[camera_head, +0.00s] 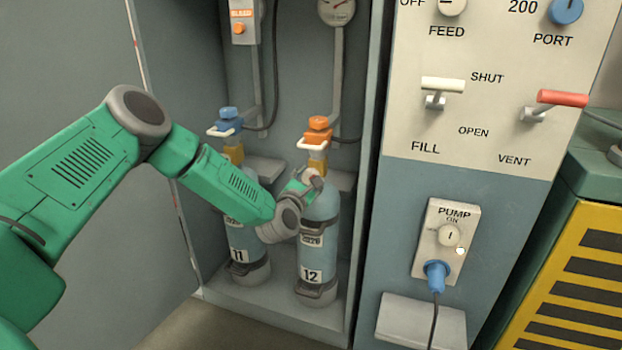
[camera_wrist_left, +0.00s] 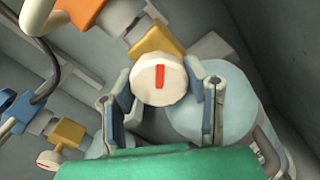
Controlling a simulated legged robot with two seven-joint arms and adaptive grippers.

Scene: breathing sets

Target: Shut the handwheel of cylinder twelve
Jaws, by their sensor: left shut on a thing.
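Cylinder twelve (camera_head: 318,250) is a light blue bottle with a "12" label, upright in the cabinet right of cylinder eleven (camera_head: 243,235). Its handwheel (camera_wrist_left: 158,82) is a white round knob with a red bar, on a yellow valve body (camera_wrist_left: 155,42). In the left wrist view the red bar stands upright. My left gripper (camera_wrist_left: 165,100) has one finger on each side of the handwheel and is shut on it. In the head view my left gripper (camera_head: 307,180) is at the top of cylinder twelve and mostly hides the handwheel. My right gripper is not in view.
An orange connector (camera_head: 318,130) with a white handle sits above cylinder twelve, and a blue one (camera_head: 228,120) above cylinder eleven. Cylinder eleven's handwheel (camera_wrist_left: 48,161) is close by. The cabinet's right wall edge and a control panel (camera_head: 480,130) stand to the right.

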